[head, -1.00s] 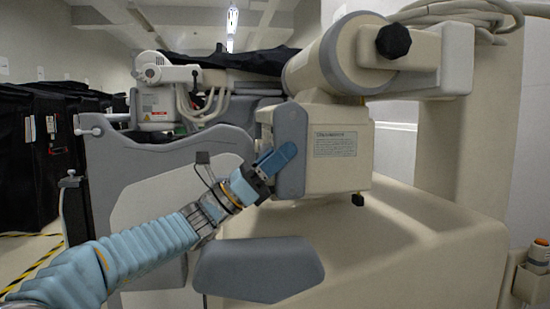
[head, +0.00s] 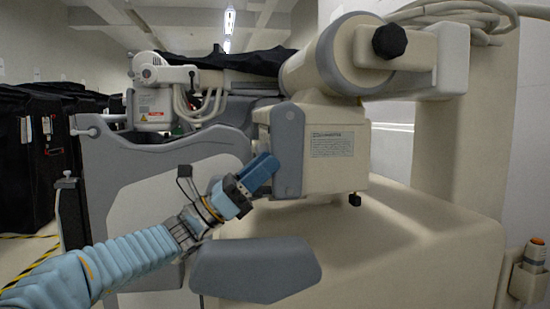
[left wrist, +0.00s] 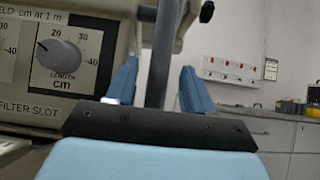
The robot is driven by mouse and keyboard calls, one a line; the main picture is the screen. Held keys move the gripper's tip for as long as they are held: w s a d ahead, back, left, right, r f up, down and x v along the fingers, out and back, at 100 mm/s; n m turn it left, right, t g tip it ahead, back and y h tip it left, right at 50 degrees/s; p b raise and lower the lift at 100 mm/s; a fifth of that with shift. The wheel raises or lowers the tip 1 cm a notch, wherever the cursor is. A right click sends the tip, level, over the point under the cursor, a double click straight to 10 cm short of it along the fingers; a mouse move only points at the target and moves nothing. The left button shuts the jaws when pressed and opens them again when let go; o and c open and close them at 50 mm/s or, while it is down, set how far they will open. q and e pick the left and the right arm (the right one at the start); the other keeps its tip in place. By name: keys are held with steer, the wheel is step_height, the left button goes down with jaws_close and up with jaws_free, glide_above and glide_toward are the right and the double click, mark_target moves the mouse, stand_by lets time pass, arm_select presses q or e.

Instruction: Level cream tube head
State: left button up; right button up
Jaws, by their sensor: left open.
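The cream tube head (head: 335,165) hangs from a thick cream arm and looks close to upright in the head view. A grey plate (head: 289,150) covers its left side. My left gripper (head: 268,164) is open beside the plate's left edge. In the left wrist view, a grey upright bar (left wrist: 160,70) stands between the two spread blue fingers; I cannot tell whether they touch it. The tube head's front panel (left wrist: 92,40), with a length knob (left wrist: 60,54), fills the left of that view. My right gripper is not in view.
A cream cart body (head: 420,240) lies below and right of the tube head. A grey padded panel (head: 255,270) is below my left gripper. Another grey cart (head: 130,165) stands behind at the left, with black-covered carts (head: 18,160) further left.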

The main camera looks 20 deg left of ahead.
arm_select(q)
steer(key=v, duration=0.8)
steer(key=shift+f, duration=0.2)
steer(key=shift+a, duration=0.2)
